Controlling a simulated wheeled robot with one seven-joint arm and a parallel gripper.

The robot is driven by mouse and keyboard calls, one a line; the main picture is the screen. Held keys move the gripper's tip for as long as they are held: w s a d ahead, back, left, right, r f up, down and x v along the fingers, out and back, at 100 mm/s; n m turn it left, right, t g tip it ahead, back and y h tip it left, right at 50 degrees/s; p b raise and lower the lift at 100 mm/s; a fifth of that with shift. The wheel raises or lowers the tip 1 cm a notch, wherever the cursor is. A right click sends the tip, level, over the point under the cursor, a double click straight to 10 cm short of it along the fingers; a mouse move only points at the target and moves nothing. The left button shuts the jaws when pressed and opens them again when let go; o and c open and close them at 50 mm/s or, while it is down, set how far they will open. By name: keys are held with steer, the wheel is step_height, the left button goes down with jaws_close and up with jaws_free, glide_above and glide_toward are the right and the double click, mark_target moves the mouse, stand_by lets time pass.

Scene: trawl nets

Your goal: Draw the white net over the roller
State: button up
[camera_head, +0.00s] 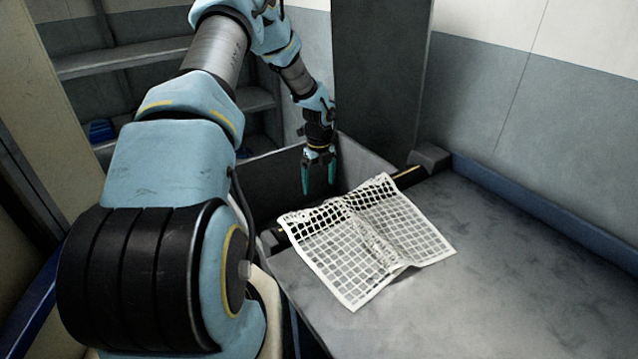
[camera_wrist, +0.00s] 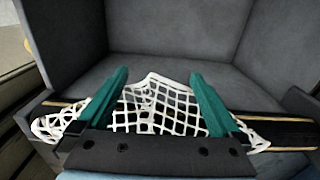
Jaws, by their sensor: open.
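The white net (camera_head: 365,245) lies spread and slightly rumpled on the grey table, with a raised fold through its middle. Its far edge lies across the dark roller (camera_head: 408,175), whose light-striped ends show on both sides of the net. In the wrist view the net (camera_wrist: 160,108) peaks between the fingers, and the roller (camera_wrist: 285,133) shows at right. My gripper (camera_head: 318,187) is open, its teal fingers pointing down beyond the net's far edge, on the bin side. In the wrist view my gripper (camera_wrist: 158,73) has net visible between its fingers; I cannot tell whether they touch.
A grey bin (camera_head: 262,182) with high walls stands beyond the roller. The table (camera_head: 540,270) is bare to the right and front of the net. A dark post (camera_head: 380,80) rises behind the roller's right end. A blue rail runs along the right wall; shelves stand at back left.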

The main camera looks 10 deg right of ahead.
step_height(320, 180, up, 4)
steer(key=shift+f+p, duration=0.15)
steer(key=shift+p, duration=0.85)
step_height(320, 180, up, 10)
steer(key=b, duration=0.4)
steer(key=s+a+r+n, duration=0.2)
steer(key=s+a+n, duration=0.3)
steer(key=s+n, duration=0.3)
steer(key=s+a+r+n+t, duration=0.1)
steer(key=s+a+r+n, duration=0.2)
steer(key=s+a+n, duration=0.2)
steer(key=s+a+r+n, duration=0.3)
steer(key=s+a+n, duration=0.2)
steer(key=s+n, duration=0.7)
steer(key=shift+a+n+t, duration=0.3)
steer(key=shift+n, duration=2)
